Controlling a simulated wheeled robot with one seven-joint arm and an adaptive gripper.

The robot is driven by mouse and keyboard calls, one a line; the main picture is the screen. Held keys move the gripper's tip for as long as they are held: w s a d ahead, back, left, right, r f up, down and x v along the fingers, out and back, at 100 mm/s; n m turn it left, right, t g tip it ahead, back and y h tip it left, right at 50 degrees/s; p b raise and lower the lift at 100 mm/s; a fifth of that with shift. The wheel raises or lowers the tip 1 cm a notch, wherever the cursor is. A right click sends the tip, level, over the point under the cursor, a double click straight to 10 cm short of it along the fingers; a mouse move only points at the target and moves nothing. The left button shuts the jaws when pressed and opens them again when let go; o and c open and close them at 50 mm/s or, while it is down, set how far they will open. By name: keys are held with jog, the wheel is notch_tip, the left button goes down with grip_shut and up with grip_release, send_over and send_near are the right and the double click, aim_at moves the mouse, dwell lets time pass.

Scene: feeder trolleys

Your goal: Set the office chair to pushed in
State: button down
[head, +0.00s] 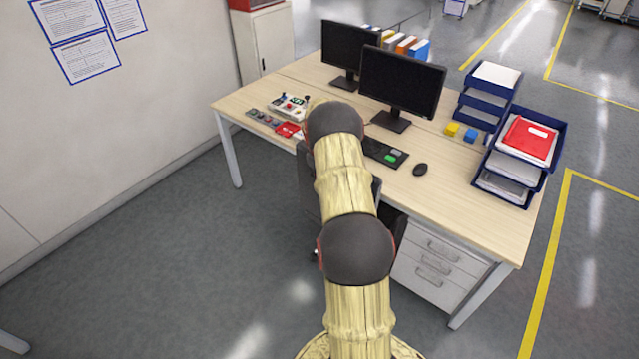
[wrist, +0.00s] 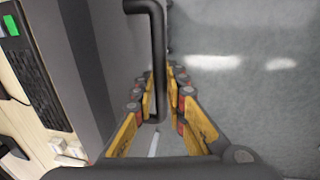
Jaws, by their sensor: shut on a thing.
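The dark grey office chair (head: 309,187) stands at the front edge of the desk (head: 465,205), mostly hidden behind my arm in the head view. Part of its backrest shows left of my arm, and a dark part shows on the right, in front of the drawers. In the wrist view the grey backrest (wrist: 80,60) runs beside the desk edge, with a black bar handle (wrist: 157,65) standing off it. My gripper (wrist: 165,90) is shut on this handle, one yellow-padded finger on each side. The head view hides my gripper behind my arm.
A white drawer unit (head: 440,268) stands under the desk's right part. The desk carries two monitors (head: 402,82), a keyboard (head: 383,152), a mouse (head: 420,169) and blue trays (head: 515,190). The grey floor on the left is clear up to the wall.

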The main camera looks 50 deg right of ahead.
jog(key=shift+d+r, duration=0.1)
jog(key=shift+d, duration=0.1)
jog(key=c, duration=2.1)
grip_release()
jog(key=shift+d, duration=0.15)
jog(key=r, duration=0.4)
jog(key=a+r, duration=0.1)
jog(key=r, duration=0.2)
jog(key=a+r, duration=0.1)
jog(key=r, duration=0.3)
jog(key=shift+a+r, duration=0.25)
jog(key=shift+r, duration=0.05)
